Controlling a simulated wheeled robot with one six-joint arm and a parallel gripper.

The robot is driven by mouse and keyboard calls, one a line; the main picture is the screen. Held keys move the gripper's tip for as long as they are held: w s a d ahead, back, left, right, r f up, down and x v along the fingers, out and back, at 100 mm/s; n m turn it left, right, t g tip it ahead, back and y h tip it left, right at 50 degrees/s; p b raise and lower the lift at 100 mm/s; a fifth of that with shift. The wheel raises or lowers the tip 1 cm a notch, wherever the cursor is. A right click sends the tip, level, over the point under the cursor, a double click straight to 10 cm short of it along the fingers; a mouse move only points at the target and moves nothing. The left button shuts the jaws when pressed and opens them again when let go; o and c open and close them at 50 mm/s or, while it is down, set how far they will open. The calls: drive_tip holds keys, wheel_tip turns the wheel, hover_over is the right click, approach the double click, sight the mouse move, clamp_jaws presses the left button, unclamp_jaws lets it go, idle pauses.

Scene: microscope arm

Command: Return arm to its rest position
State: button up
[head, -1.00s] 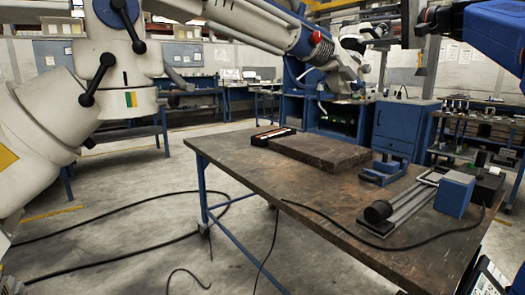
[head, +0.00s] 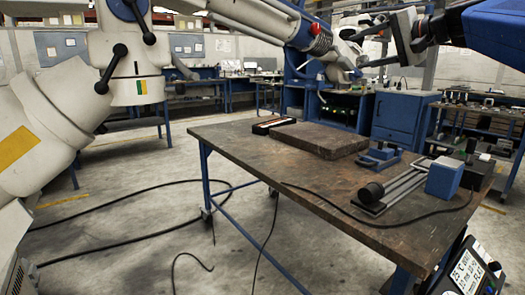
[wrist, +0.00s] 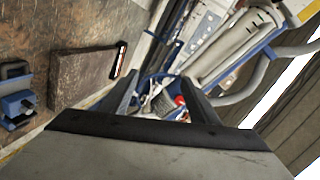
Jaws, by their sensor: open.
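The microscope arm (head: 255,22) is a big white jointed arm with blue joints and black levers. It reaches from the left across the top of the head view, with a red knob (head: 315,28) near its far end. Its blue and white head (head: 334,66) hangs beyond the table. My gripper (head: 354,48) comes in from the upper right with its fingers spread, close to that head in the picture; contact cannot be told. In the wrist view my gripper (wrist: 160,78) is open, and the microscope's red knob (wrist: 180,100) and head parts appear between and beyond its fingers.
The brown worktable (head: 270,165) holds a dark slab (head: 318,140), a blue clamp (head: 380,158), a rail fixture (head: 390,190) and a blue block (head: 444,178). A display panel (head: 470,272) stands at the lower right. Cables lie on the open floor at left.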

drive_tip(key=s+a+f+n+g+h, duration=0.1)
drive_tip(key=s+a+f+g+h, duration=0.1)
drive_tip(key=s+f, duration=0.8)
drive_tip(key=s+a+f+n+g+h, duration=0.2)
drive_tip(key=s+f, duration=0.5)
drive_tip(key=f, duration=0.7)
drive_tip(key=s+d+f+n+g+h, duration=0.2)
drive_tip(key=s+f, duration=0.8)
drive_tip(key=f, duration=0.3)
drive_tip(key=s+d+f+n+g+h, duration=0.1)
drive_tip(key=s+d+f+n+h, duration=0.1)
drive_tip(key=s+f, duration=0.9)
wheel_tip(320, 180, down, 3)
drive_tip(key=shift+s+d+r+g+h, duration=0.2)
drive_tip(key=shift+d+g+h, duration=0.1)
drive_tip(key=shift+g+h, duration=0.1)
